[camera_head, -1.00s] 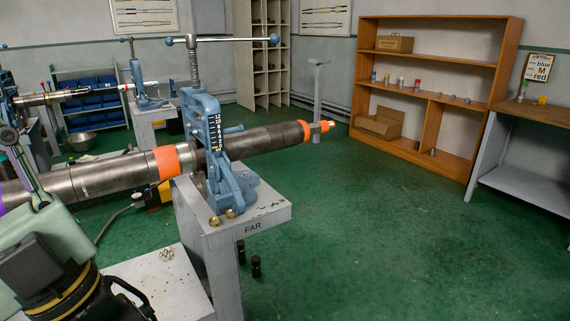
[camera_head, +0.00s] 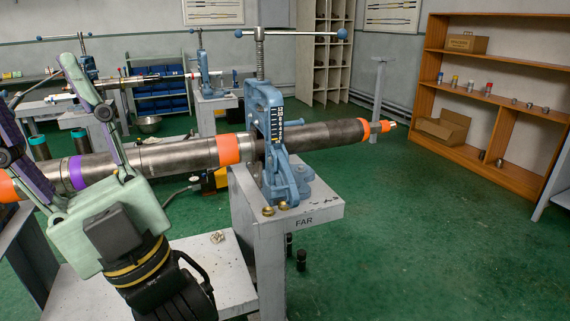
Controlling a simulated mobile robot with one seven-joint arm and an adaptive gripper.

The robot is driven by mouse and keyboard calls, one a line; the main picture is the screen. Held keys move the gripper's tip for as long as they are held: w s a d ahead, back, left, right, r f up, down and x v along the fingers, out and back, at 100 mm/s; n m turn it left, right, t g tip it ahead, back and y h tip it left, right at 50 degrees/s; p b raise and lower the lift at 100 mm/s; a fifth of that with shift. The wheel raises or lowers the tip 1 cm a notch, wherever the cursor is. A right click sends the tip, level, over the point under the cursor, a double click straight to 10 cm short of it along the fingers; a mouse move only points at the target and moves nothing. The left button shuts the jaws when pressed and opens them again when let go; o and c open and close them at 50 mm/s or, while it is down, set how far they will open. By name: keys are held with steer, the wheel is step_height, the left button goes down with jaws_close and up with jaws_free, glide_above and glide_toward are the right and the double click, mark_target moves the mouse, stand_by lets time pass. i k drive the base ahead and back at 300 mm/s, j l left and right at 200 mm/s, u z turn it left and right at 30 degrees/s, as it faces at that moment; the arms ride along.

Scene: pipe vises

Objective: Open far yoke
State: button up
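The far yoke (camera_head: 262,105) is the blue upright frame of the pipe vise on the stand marked FAR (camera_head: 304,223). It stands upright around the long dark pipe (camera_head: 325,136). Its screw (camera_head: 260,60) rises from the top to a crossbar handle (camera_head: 290,32) with blue ball ends. A small blue handle (camera_head: 293,122) sticks out at its right side. A black scale with numbers is on its front. My gripper (camera_head: 40,90) is at the left, well apart from the yoke. Its two fingers are spread and point up, in front of the pipe in the picture. They appear empty.
The pipe has orange bands and a purple band and runs left past my gripper. A low grey bench (camera_head: 215,262) stands beside the FAR stand. More vises (camera_head: 205,75) and blue bins are behind. Green floor (camera_head: 420,240) is clear at right, before a wooden shelf (camera_head: 520,183).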

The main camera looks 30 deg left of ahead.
mark_target(255, 91)
steer(key=i+j, duration=0.1)
steer(key=i, duration=0.4)
steer(key=i+j, duration=0.1)
steer(key=i, duration=0.4)
steer(key=i+j, duration=0.15)
steer(key=i, duration=0.3)
